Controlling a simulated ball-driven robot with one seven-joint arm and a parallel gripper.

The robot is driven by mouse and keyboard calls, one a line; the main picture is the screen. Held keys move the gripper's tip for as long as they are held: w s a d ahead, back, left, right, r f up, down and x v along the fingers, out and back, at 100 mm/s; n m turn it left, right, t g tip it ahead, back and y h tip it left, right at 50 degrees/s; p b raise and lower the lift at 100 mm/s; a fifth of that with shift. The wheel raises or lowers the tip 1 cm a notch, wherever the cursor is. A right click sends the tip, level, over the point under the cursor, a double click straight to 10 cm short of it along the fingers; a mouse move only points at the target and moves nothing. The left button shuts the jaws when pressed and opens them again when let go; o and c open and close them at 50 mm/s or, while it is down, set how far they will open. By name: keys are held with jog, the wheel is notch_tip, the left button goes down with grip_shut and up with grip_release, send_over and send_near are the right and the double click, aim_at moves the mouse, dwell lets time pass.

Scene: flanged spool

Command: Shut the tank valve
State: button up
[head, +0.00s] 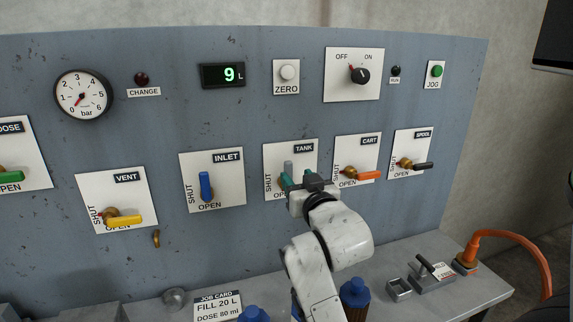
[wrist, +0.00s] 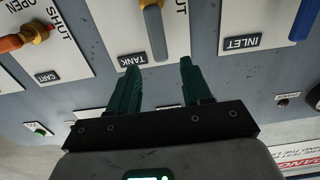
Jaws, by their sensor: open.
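The tank valve is on a white plate labelled TANK, right of the INLET plate on the grey panel. Its grey lever (head: 288,167) shows above my gripper (head: 298,181) in the head view; the gripper and arm hide the rest of the valve and part of the OPEN mark. In the wrist view the grey lever (wrist: 155,35) has its rounded end toward the TANK label. My gripper (wrist: 157,68) is open, its two green fingers apart on either side of the lever's line. I cannot tell whether they touch the lever.
The blue INLET lever (head: 206,187) is to the left and the orange CART lever (head: 369,175) close to the right. The SPOOL lever (head: 415,165) is farther right. Blue-capped bottles (head: 354,291) stand on the ledge below.

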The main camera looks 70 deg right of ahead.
aim_at(289, 168)
jog(key=p+x, duration=0.1)
jog(key=x, duration=0.6)
jog(key=shift+w+d, duration=0.15)
jog(key=shift+w, duration=0.05)
grip_shut()
dwell(0.4)
